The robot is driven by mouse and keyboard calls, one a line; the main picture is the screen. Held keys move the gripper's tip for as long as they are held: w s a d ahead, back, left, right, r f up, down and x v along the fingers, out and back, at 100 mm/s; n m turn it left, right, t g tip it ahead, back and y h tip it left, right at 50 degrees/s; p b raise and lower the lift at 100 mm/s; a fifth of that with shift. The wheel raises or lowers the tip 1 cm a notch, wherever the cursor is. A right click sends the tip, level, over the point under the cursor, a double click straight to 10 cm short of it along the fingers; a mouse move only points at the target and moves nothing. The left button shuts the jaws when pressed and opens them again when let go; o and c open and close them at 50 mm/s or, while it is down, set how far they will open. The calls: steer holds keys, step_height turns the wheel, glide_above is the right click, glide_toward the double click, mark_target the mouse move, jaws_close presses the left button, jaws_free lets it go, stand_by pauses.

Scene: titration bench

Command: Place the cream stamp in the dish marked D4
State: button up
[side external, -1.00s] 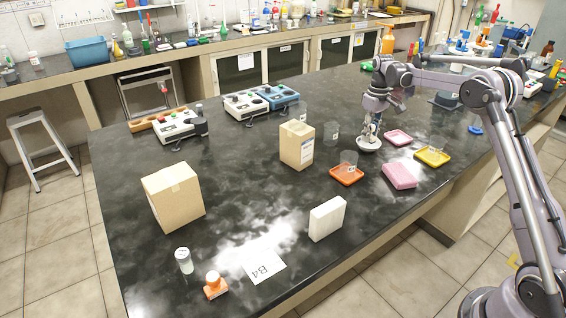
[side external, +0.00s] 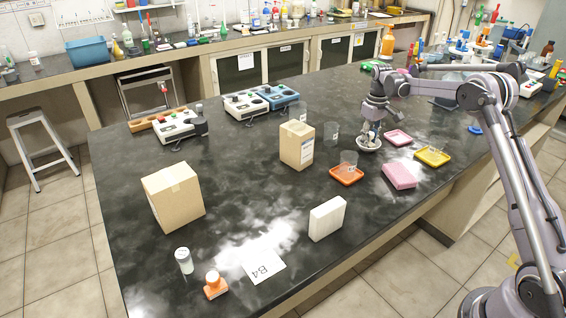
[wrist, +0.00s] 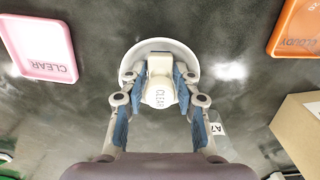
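The cream stamp (wrist: 160,94), lettered CLEAR, sits between the two blue-padded fingers of my gripper (wrist: 159,80) in the wrist view. The fingers lie close along both its sides; I cannot tell whether they press on it or stand just clear. A round white dish (wrist: 160,45) is directly beneath the stamp and fingertips. In the side view my gripper (side external: 369,132) is down at this dish (side external: 369,147), and the stamp cannot be made out there. I see no D4 marking.
A pink tray (side external: 398,137) marked CLEAR, an orange tray (side external: 345,178) marked CLOUDY and a yellow tray (side external: 433,158) surround the dish. A pink block (side external: 399,176) and a cardboard box (side external: 297,148) stand nearby. A B4 card (side external: 264,267) lies at the front.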

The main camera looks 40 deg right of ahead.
mark_target(370, 133)
step_height(370, 133, up, 13)
steer(key=s+a+r+t, duration=0.25)
steer(key=a+r, duration=0.25)
steer(key=a, duration=0.3)
steer(key=s+a+t, duration=0.3)
steer(key=s+a, duration=1.1)
steer(key=s, duration=0.2)
steer(key=s+a+f+t, duration=0.1)
steer(key=s+a+f, duration=0.3)
steer(key=s+f, duration=0.3)
steer(key=shift+s+t, duration=0.35)
steer(key=shift+s, duration=0.3)
